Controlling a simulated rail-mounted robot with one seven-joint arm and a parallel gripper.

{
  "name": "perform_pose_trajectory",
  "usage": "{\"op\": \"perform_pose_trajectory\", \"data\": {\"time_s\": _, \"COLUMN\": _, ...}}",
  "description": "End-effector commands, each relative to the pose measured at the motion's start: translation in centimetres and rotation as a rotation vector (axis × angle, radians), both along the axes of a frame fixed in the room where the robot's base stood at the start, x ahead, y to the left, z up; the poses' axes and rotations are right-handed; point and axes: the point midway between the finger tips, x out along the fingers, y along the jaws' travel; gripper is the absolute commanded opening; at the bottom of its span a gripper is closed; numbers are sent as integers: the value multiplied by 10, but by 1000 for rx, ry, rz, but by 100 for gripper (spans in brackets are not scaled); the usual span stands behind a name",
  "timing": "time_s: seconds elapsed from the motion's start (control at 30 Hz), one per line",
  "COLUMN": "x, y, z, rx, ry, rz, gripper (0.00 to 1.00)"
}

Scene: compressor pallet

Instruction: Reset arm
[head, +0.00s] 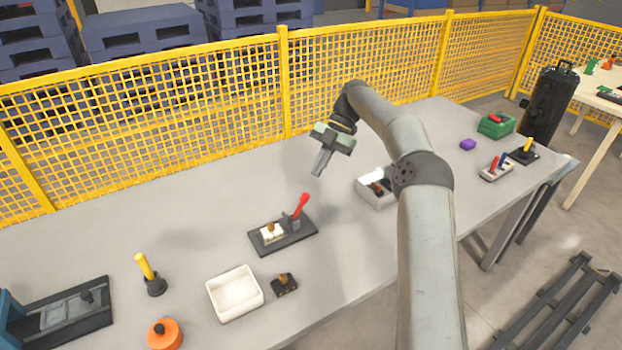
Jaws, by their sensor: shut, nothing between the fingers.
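My gripper (321,163) hangs above the grey table (190,221), near the middle of the head view. Its fingers are together and point down, with nothing held between them. It is apart from everything on the table. My arm reaches up from the lower right and bends over at the top toward the gripper.
Near the gripper are a dark plate (290,240) with a red lever (301,204) and a grey-white box (366,192), partly behind my arm. A white tray (217,305), a yellow-handled tool (144,266) and an orange round part (164,337) stand front left. A yellow mesh fence (215,110) runs behind.

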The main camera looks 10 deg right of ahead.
Motion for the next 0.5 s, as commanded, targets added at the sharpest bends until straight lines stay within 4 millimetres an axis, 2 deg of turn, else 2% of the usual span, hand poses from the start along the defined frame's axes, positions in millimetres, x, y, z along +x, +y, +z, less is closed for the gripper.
{"op": "perform_pose_trajectory", "data": {"time_s": 0.2, "x": 5, "y": -7, "z": 8, "rx": 0, "ry": 1, "rz": 2, "gripper": 0}}
{"op": "perform_pose_trajectory", "data": {"time_s": 0.5, "x": 5, "y": -8, "z": 8, "rx": 0, "ry": 1, "rz": 2, "gripper": 0}}
